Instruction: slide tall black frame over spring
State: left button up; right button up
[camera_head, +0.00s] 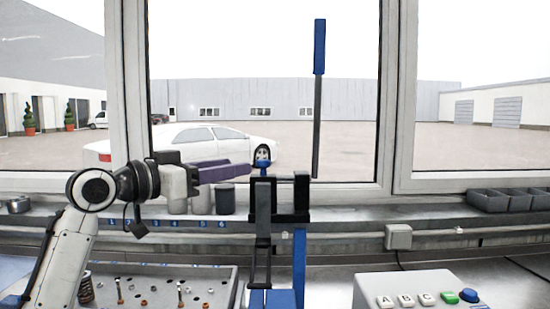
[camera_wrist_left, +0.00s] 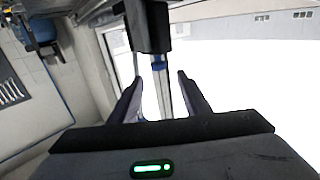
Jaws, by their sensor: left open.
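The tall black frame (camera_head: 263,222) stands upright on a blue press stand (camera_head: 299,255), left of its post. A blue knob (camera_head: 262,162) sits at its top. My left gripper (camera_head: 247,170) reaches in from the left with its purple fingers level near this knob. In the left wrist view the gripper (camera_wrist_left: 157,82) is open, with a blue-and-black part (camera_wrist_left: 158,65) showing between or beyond its fingers; contact cannot be told. A dark coil spring (camera_head: 86,289) stands at the left of the parts tray. No spring is clearly visible inside the frame. My right gripper is out of view.
A lever with a blue handle (camera_head: 319,48) rises above the press. Grey cups (camera_head: 225,199) stand on the sill behind the gripper. The tray (camera_head: 215,272) holds several small parts. A button box (camera_head: 420,284) stands right; bins (camera_head: 500,200) sit at back right.

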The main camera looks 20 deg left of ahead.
aim_at(259, 161)
pick_arm(q)
jog(key=p+x, duration=0.1)
jog(key=x, duration=0.4)
jog(key=p+x, duration=0.1)
jog(key=x, duration=0.2)
jog(key=shift+w+d+r+p, duration=0.1)
jog(key=shift+d+r+p, duration=0.1)
jog(key=shift+r+p, duration=0.1)
jog(key=shift+w+d+f, duration=0.15)
jog(key=shift+w+d, duration=0.2)
jog(key=shift+w, duration=0.3)
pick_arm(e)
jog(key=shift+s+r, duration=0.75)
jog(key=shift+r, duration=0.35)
pick_arm(q)
jog(key=shift+a, duration=0.1)
grip_shut()
